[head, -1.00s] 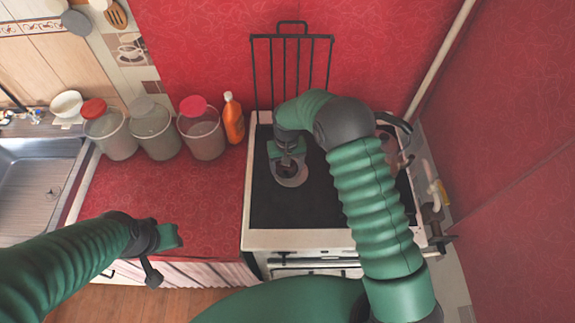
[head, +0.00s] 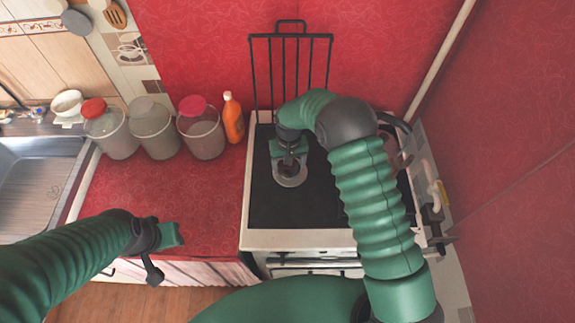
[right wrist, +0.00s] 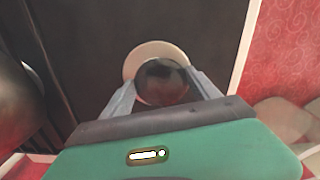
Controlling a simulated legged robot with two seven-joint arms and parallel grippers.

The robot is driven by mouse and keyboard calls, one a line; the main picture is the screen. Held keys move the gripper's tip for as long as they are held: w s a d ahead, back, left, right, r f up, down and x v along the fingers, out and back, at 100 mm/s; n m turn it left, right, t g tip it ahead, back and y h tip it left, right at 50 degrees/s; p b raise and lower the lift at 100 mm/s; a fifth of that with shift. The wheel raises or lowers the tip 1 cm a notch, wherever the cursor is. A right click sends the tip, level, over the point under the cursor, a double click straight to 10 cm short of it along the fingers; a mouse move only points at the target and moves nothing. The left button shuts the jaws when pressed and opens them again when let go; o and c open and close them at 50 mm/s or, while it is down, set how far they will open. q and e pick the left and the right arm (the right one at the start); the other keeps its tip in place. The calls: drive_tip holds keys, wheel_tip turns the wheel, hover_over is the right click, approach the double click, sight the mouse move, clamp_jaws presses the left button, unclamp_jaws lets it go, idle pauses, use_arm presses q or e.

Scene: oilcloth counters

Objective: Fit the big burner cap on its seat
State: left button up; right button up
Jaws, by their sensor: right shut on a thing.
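The big burner cap (right wrist: 163,82) is a dark, round, glossy disc in the right wrist view. My right gripper (right wrist: 163,92) is shut on it, with a grey finger on each side. The seat (right wrist: 138,57) is a pale round ring on the dark stove top. The cap overlaps the seat, whose far left rim shows past it; I cannot tell whether they touch. In the head view the seat (head: 292,183) shows under my right gripper (head: 288,165), and the cap is mostly hidden. My left gripper (head: 168,245) is over the counter's front edge, its jaws unclear.
The white stove (head: 300,240) has a dark top and a raised black rack (head: 291,70) at the back. An orange bottle (head: 233,118) and several lidded buckets stand left of it. A dark pot-like thing (head: 397,150) is partly hidden behind my right arm. The red counter (head: 170,200) is mostly clear.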

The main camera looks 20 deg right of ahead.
drive_tip(key=shift+d+f, duration=0.1)
drive_tip(key=shift+d, duration=0.1)
drive_tip(key=shift+f, duration=0.25)
drive_tip(key=shift+s+d, duration=0.1)
drive_tip(key=shift+d, duration=0.05)
drive_tip(key=shift+d+f, duration=0.1)
drive_tip(key=shift+f, duration=0.05)
idle(0.3)
idle(0.4)
drive_tip(key=o, duration=1.5)
drive_tip(key=shift+o, duration=0.3)
